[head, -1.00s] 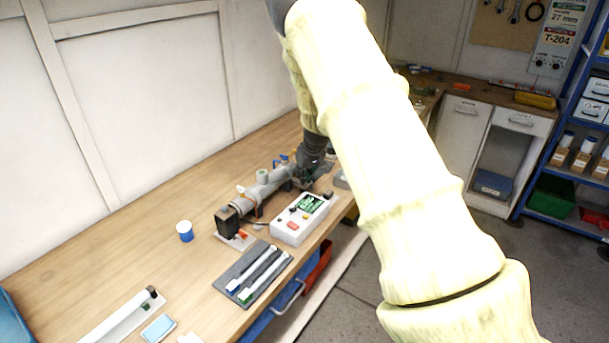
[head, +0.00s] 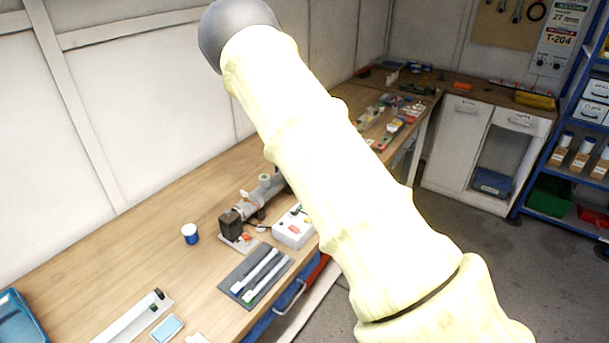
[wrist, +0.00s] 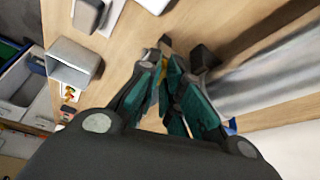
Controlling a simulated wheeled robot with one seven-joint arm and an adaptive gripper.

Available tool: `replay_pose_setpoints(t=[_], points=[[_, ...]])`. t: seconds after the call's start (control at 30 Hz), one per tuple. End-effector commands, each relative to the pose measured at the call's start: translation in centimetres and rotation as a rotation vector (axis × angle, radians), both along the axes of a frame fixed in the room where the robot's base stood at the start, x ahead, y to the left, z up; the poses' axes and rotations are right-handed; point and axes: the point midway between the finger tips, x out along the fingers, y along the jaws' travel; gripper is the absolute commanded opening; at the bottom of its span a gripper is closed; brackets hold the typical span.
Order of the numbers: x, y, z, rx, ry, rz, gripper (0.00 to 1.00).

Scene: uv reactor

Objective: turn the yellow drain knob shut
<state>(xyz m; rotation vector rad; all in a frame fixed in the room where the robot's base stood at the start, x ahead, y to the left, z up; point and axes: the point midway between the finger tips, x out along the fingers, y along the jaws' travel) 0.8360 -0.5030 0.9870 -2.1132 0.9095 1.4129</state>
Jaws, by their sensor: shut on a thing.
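In the wrist view my gripper (wrist: 168,62) has its dark, teal-padded fingers close together. A small patch of yellow, the drain knob (wrist: 163,64), shows between the fingertips, and the fingers are shut on it. Most of the knob is hidden by the fingers, so its turn angle cannot be told. In the head view the grey reactor tube (head: 250,206) with its dark end block (head: 230,226) lies on the bench. My pale arm covers the tube's far end, and the gripper and knob are hidden there.
A white control box (head: 291,232) stands in front of the tube. A dark tray (head: 240,271) with white lamps, a blue-and-white cup (head: 190,233) and a light blue pad (head: 166,328) are nearer. The bench left of the cup is clear.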

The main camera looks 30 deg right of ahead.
Motion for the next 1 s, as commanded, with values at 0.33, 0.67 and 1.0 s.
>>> replay_pose_setpoints(t=[0.33,0.67,1.0], points=[[0.33,0.08,0.17,-0.005,-0.002,-0.231,0.00],[0.42,0.14,0.15,-0.002,-0.004,-0.354,0.00],[0.42,0.10,0.21,-0.001,-0.004,-0.382,0.00]])
